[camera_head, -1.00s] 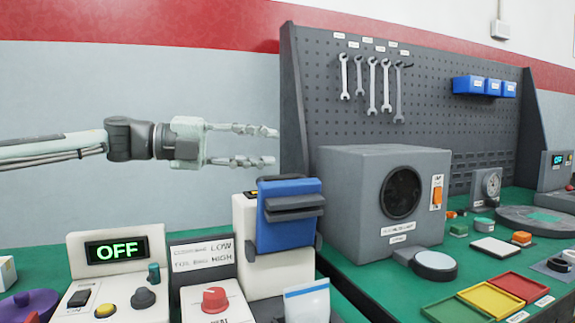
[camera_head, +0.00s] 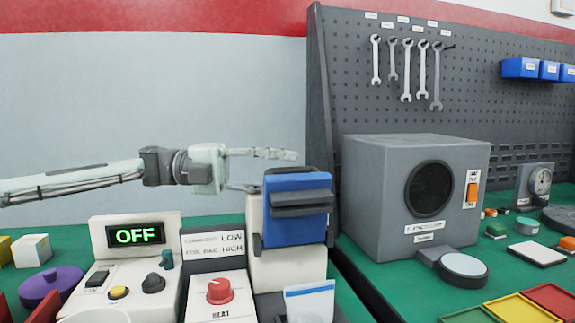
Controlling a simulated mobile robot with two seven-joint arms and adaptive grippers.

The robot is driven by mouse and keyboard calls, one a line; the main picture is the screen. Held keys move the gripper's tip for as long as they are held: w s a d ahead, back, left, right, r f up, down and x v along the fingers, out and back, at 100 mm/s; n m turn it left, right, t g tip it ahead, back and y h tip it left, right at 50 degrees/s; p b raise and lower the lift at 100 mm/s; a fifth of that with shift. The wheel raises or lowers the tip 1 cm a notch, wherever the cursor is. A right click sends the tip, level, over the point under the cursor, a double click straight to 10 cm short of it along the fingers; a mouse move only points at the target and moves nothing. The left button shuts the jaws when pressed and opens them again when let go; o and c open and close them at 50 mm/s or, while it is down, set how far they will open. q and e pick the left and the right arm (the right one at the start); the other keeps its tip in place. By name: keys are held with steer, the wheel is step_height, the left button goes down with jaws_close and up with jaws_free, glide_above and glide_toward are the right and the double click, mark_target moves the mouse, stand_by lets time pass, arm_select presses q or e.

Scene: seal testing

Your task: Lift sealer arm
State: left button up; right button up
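The sealer arm is a blue block (camera_head: 297,182) with a grey handle bar (camera_head: 297,204). It stands on top of the white sealer body (camera_head: 287,268), right of centre in the head view. My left gripper (camera_head: 275,171) reaches in from the left and points right. Its two fingers are apart with nothing between them. The upper finger is above the top edge of the blue block. The lower finger's tip is hidden behind the block's upper left side. I cannot tell whether it touches the block. My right gripper is not in view.
A control box with an OFF display (camera_head: 136,235) and a red heat knob (camera_head: 219,291) stand left of the sealer. A clear bag (camera_head: 310,302) stands in front of it. A grey box (camera_head: 400,205) with a round opening is close on the right, before a pegboard with wrenches (camera_head: 407,70).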

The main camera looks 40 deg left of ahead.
arm_select(q)
steer(key=shift+w+d, duration=0.3)
steer(key=shift+d, duration=0.3)
jaws_close()
steer(key=shift+w+a, duration=0.1)
